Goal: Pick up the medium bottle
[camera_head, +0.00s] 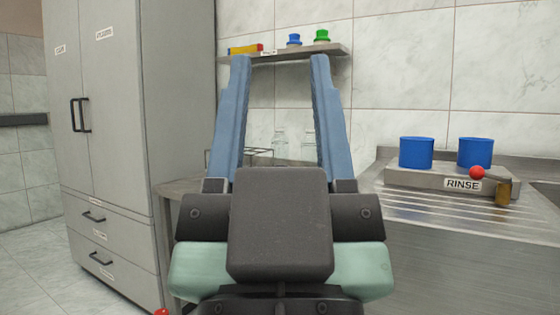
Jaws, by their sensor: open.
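My gripper (280,68) is raised in the middle of the view, its two blue fingers wide apart with nothing held between them. Beyond the fingers, a clear glass bottle (279,144) stands at the back of a table. Another clear bottle (308,146) stands to its right, partly hidden by the right finger. My gripper's body hides the lower part of this area. I cannot tell which bottle is the medium one.
A grey cabinet (110,130) stands at left beside the round table (182,187) with a wire rack (209,158). A wall shelf (340,50) holds blue and green items. At right, a sink counter (450,220) carries a RINSE block (420,180) with two blue cups (416,153).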

